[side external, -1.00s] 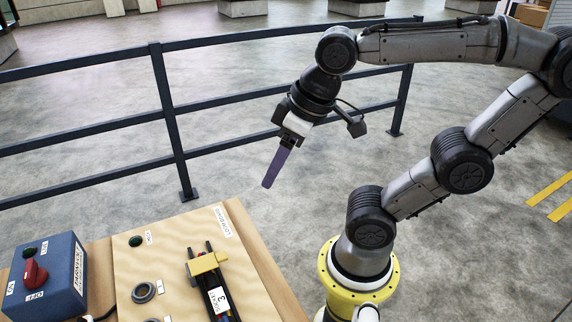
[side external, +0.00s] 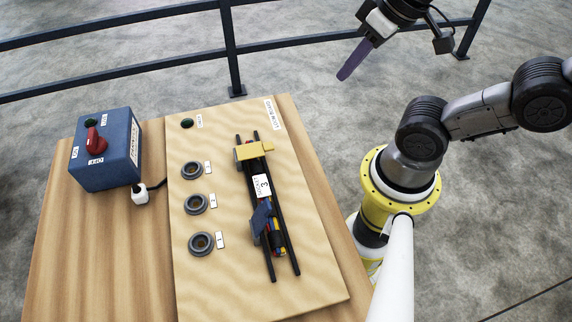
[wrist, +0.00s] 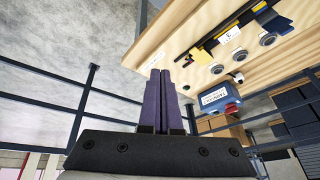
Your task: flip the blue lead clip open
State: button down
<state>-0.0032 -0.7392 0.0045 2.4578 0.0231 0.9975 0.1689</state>
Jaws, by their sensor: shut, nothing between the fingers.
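The blue lead clip (side external: 261,220) sits at the near end of a black two-rail carriage track on the light wooden board (side external: 310,240). It is raised at a tilt beside coloured leads (side external: 276,238); I cannot tell whether it is latched. It also shows in the wrist view, at the upper right (wrist: 272,21). My gripper (side external: 342,77) has purple fingers that are shut and empty. It hangs in the air beyond the board's far right corner, well apart from the clip. In the wrist view the fingers (wrist: 160,75) lie together.
A yellow block (side external: 254,150) bridges the rails' far end, with a white label (side external: 262,186) marked 3 below it. Several round sockets (side external: 196,204) line the board's left. A blue box with a red knob (side external: 106,150) stands farther left. A dark railing (side external: 230,50) runs behind.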

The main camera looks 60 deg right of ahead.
aim_at(261, 216)
jog(key=a+f+m+g+y, duration=0.5)
jog(key=a+m+g+y, duration=0.3)
jog(key=m+g, duration=0.4)
jog(key=w+f+m+g+y, duration=0.1)
jog(key=f+m+y, duration=0.1)
jog(key=f+m, duration=0.1)
jog(key=w+a+f+m+g+y, duration=0.1)
jog(key=w+f+m+y, duration=0.1)
jog(key=f+m+y, duration=0.1)
jog(key=w+a+f+m+g+y, duration=0.1)
jog(key=w+f+m+y, duration=0.1)
jog(key=f+m, duration=0.1)
jog(key=shift+w+f+m, duration=0.15)
jog(key=shift+m, duration=0.55)
jog(key=shift+s+f+m+y, duration=0.2)
jog(key=shift+f+m+y, duration=0.1)
jog(key=shift+f+y, duration=0.2)
jog(key=x, duration=1)
jog(key=shift+a+r, duration=0.1)
jog(key=shift+a, duration=0.05)
jog(key=shift+w+a+r, duration=0.45)
jog(key=shift+w+a, duration=0.2)
jog(key=shift+w, duration=0.2)
jog(key=shift+w+a+r, duration=0.3)
jog(key=shift+w+a, duration=0.1)
jog(key=shift+w, duration=0.1)
